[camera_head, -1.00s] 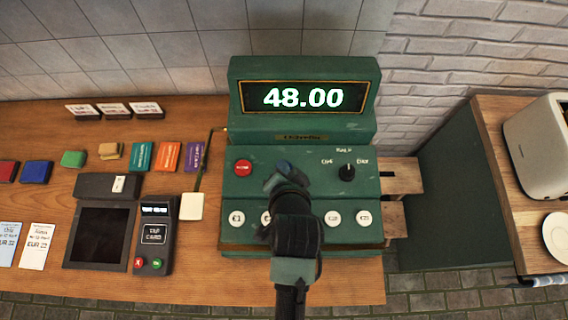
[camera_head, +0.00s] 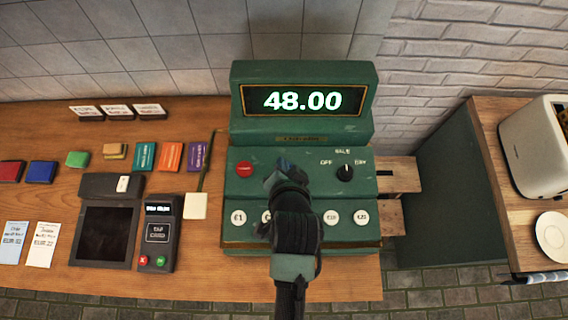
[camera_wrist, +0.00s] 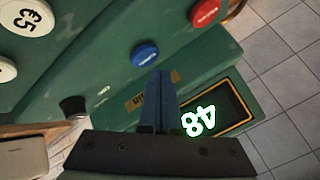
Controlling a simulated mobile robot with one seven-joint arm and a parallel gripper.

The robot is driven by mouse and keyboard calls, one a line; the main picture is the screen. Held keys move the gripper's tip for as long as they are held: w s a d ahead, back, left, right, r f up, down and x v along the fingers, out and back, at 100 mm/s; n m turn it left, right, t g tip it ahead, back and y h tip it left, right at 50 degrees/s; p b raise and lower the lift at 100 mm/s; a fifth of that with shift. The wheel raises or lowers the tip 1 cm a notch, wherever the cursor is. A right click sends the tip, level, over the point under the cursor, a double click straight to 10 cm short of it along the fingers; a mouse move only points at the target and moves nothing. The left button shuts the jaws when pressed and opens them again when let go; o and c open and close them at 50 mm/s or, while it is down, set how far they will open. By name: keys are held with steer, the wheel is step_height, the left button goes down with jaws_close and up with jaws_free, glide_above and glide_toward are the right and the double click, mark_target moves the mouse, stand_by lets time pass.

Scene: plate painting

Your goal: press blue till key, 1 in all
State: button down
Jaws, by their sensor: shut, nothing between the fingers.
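The green till (camera_head: 252,190) stands on the wooden counter, with its display (camera_head: 303,101) reading 48.00. The round blue key (camera_wrist: 146,53) shows in the wrist view on the till's green panel, just beyond my fingertips. In the head view the blue key is hidden behind my gripper (camera_head: 284,172), which is over the middle of the key panel. My gripper also shows in the wrist view (camera_wrist: 160,75), its fingers shut together and empty. I cannot tell whether the tips touch the panel.
A red key (camera_head: 244,169) is left of my gripper and a black knob (camera_head: 345,173) is right of it. White keys (camera_head: 238,217) line the till's front. A card reader (camera_head: 159,234) stands to the left. A toaster (camera_head: 537,150) is far right.

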step_height(320, 180, up, 5)
steer(key=p, duration=0.4)
steer(key=shift+f, duration=0.1)
stand_by(0.7)
